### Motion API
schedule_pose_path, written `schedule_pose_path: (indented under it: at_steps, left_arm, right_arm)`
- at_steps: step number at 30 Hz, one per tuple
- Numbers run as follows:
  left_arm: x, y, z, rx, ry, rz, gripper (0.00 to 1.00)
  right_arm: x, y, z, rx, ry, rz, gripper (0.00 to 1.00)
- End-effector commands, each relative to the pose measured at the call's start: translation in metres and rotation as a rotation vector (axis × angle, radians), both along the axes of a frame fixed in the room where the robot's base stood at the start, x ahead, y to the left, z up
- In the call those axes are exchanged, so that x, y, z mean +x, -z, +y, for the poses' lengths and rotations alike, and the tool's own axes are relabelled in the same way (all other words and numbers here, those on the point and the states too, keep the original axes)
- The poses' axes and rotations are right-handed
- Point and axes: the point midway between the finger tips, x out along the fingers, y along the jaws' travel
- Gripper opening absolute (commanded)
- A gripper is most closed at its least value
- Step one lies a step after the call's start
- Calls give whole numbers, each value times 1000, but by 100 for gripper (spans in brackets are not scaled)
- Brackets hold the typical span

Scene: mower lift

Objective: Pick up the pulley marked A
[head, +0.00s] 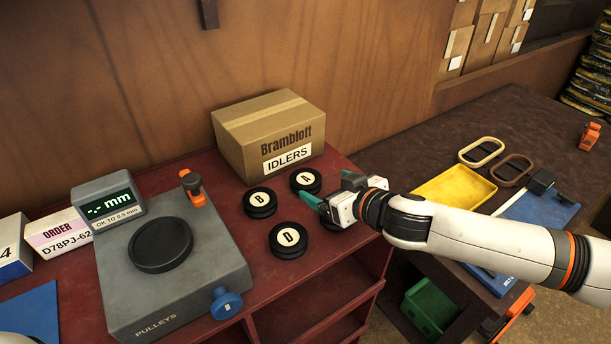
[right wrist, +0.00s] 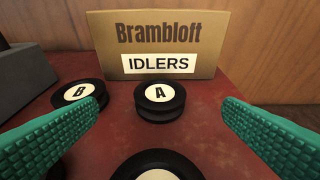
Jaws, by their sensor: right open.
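Pulley A (head: 305,178) is a black disc with a cream label, lying flat on the red bench top in front of the cardboard box. In the right wrist view, pulley A (right wrist: 160,100) lies ahead, centred between the fingertips. My right gripper (head: 330,188) is open and empty, with green ridged fingers, just right of pulley A in the head view. In the right wrist view its fingers (right wrist: 162,108) are spread wide on either side, apart from the pulley. Pulley B (head: 260,200) lies left of A. Pulley D (head: 288,238) lies nearer. My left gripper is out of view.
The Brambloft IDLERS box (head: 268,137) stands close behind the pulleys. A grey gauge (head: 205,270) with a black disc, blue knob and small display (head: 107,205) stands left. A dark bench at right carries a yellow tray (head: 453,188). Red bench top is clear between gauge and pulleys.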

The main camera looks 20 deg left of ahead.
Motion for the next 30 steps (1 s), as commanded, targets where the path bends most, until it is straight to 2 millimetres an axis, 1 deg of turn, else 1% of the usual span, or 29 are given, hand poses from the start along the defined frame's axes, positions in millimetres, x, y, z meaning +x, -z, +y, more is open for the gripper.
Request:
schedule_pose_path:
  at_steps: [2, 5, 10, 15, 21, 30]
  left_arm:
    - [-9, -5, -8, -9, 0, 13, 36]
    - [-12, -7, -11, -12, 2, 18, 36]
    - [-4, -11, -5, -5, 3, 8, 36]
    - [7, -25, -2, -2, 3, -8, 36]
    - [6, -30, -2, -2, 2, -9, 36]
    - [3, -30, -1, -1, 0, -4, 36]
  right_arm:
    - [6, 2, 9, -1, 1, -1, 90]
    - [10, 7, 15, -1, 0, 1, 90]
    - [15, 10, 21, 0, -1, 0, 90]
    - [25, 19, 36, -1, 0, 1, 90]
    - [36, 30, 51, -1, 0, -1, 90]
    - [39, 33, 54, 0, 1, 0, 90]
